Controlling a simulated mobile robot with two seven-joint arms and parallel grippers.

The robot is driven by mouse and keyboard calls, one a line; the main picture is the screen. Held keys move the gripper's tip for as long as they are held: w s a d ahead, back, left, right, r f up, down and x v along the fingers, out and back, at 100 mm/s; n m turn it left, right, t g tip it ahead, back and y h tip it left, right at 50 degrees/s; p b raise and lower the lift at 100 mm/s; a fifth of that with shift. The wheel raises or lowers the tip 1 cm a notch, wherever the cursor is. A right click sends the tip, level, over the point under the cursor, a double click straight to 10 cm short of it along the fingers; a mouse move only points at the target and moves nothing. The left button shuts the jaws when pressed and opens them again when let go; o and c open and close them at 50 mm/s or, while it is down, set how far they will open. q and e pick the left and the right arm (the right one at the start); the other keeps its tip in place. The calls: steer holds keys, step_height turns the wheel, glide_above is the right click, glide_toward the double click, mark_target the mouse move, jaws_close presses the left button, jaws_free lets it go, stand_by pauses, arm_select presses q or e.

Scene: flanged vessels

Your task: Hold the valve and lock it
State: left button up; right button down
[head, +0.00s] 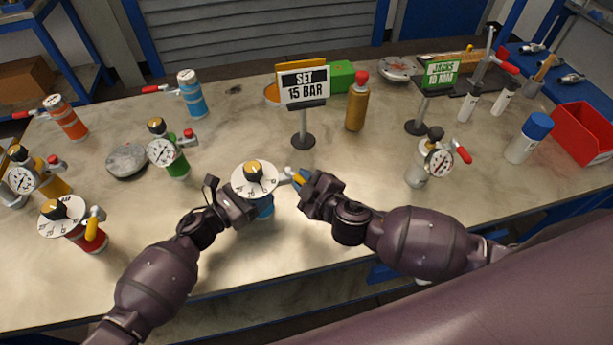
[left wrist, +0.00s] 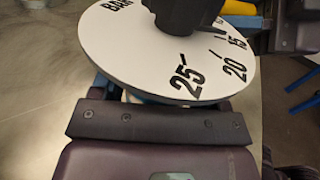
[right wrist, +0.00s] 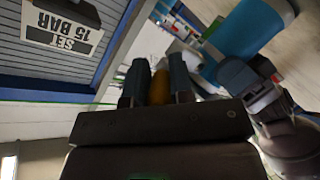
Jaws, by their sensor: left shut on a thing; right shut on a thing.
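The valve is a blue flanged vessel (head: 264,207) standing near the front of the table. Its white dial (head: 255,178) with a black knob faces up, and the left wrist view shows the dial's bar marks, 15, 20 and 25 (left wrist: 185,50). My left gripper (head: 246,206) is shut on the vessel's body under the dial; the dial hides the contact. My right gripper (head: 302,182) is shut on the yellow lever (right wrist: 160,87) at the valve's right side. The lever sits between both fingers in the right wrist view, where the blue body (right wrist: 250,38) also shows.
A "SET 15 BAR" sign (head: 302,88) stands behind the valve. A red vessel with a dial (head: 88,237) stands at the left, a green gauge vessel (head: 177,165) behind it. A silver gauge vessel (head: 416,172) stands at the right. A red bin (head: 583,135) lies far right.

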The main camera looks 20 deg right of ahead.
steer(key=shift+s+a+r+m+h, duration=0.15)
steer(key=shift+a+m+h, duration=0.25)
steer(key=shift+m+h, duration=0.9)
steer(key=shift+s+a+f+m+h, duration=0.1)
steer(key=shift+a+m+h, duration=0.35)
steer(key=shift+m+h, duration=0.8)
steer(key=shift+s+a+r+m+h, duration=0.15)
steer(key=shift+a+m+h, duration=0.45)
steer(key=shift+h, duration=1.15)
steer(key=shift+d+m, duration=0.2)
steer(key=shift+m, duration=0.15)
steer(key=shift+f, duration=0.1)
steer(key=c, duration=1)
jaws_free()
steer(key=shift+s, duration=0.1)
steer(key=v, duration=0.7)
steer(key=shift+s, duration=0.2)
steer(key=shift+a, duration=0.15)
